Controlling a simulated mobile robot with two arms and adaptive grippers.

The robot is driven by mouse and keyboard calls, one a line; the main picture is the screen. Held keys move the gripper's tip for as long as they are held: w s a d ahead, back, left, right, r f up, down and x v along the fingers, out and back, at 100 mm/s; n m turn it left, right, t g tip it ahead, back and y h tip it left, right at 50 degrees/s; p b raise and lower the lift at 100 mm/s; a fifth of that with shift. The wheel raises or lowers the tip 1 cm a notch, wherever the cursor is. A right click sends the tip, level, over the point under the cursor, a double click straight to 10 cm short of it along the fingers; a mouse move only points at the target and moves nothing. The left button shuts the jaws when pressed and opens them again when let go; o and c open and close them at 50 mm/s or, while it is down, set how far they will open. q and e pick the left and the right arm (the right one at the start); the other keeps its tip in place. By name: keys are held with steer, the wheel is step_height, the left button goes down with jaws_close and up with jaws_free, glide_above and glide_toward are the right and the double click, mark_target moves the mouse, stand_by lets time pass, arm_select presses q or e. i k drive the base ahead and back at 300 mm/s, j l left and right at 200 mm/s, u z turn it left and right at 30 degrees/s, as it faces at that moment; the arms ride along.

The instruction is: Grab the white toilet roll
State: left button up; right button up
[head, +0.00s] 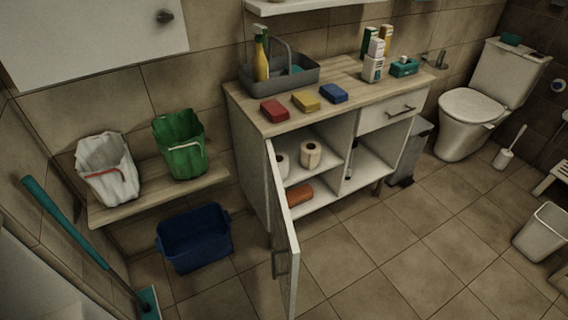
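A white toilet roll (311,154) stands upright on the upper shelf inside the open left compartment of the cabinet (248,152). A second pale roll (282,166) stands to its left, partly hidden by the open cabinet door (284,235). The door swings out toward the front. A brown-orange cylindrical object (299,195) lies on the lower shelf. Neither of my grippers is in the head view.
The cabinet top holds red (274,110), yellow (306,100) and blue (333,93) blocks and a grey caddy (292,80). A blue bin (195,240) stands left of the door. A mop (75,235) leans at the left. The tiled floor (400,255) in front is clear.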

mark_target(282, 159)
steer(key=i+l+u, duration=0.1)
steer(key=i+l, duration=0.15)
steer(key=l, duration=0.15)
steer(key=i+l+u, duration=0.15)
steer(key=l, duration=0.2)
steer(key=i+l+u, duration=0.1)
steer(key=i+l, duration=0.2)
steer(key=l, duration=0.15)
